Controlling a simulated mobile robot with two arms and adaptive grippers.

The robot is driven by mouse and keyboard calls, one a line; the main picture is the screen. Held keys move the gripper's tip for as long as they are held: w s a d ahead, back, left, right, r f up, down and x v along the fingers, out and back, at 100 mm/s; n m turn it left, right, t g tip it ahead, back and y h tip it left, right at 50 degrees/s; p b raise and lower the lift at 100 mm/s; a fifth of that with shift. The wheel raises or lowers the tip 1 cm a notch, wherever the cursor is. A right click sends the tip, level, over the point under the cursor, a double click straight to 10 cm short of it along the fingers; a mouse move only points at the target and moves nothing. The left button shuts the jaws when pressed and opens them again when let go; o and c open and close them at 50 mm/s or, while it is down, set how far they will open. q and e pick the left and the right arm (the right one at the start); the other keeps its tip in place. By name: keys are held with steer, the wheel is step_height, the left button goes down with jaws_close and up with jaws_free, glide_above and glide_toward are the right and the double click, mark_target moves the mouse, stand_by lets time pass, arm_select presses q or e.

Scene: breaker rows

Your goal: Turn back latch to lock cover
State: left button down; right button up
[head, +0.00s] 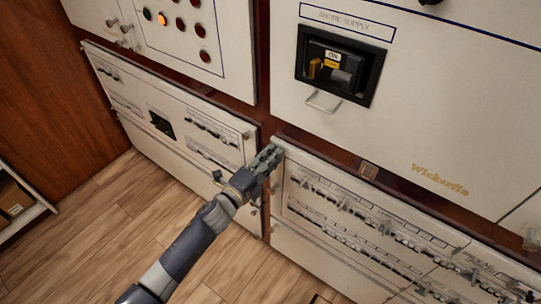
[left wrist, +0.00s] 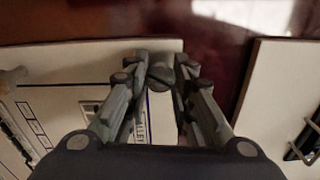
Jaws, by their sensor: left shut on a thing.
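My left gripper (head: 272,155) reaches in from the lower left, at the upper left corner of the lower right white breaker cover (head: 330,165). In the left wrist view, its fingers (left wrist: 160,76) are shut on a small round dark metal latch (left wrist: 160,72). The latch sits at the corner edge of a white cover (left wrist: 60,62) with blue lines and labels. The fingers hide part of the latch, so I cannot tell its exact turn. In the head view the gripper hides the latch. My right gripper is in neither view.
A second white breaker panel (head: 165,115) lies to the left, across a dark red-brown frame strip (head: 225,100). Above right is a panel with a black shore supply switch (head: 338,65) and a metal handle (head: 322,102). The wooden floor (head: 90,235) is clear at the lower left.

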arm_select(q)
steer(key=n+p, duration=0.1)
steer(key=n, duration=0.5)
steer(key=shift+p, duration=0.3)
stand_by(0.4)
steer(key=c, duration=1.3)
jaws_free()
steer(key=shift+c, duration=0.2)
steer(key=shift+a, duration=0.1)
steer(key=v, duration=1.2)
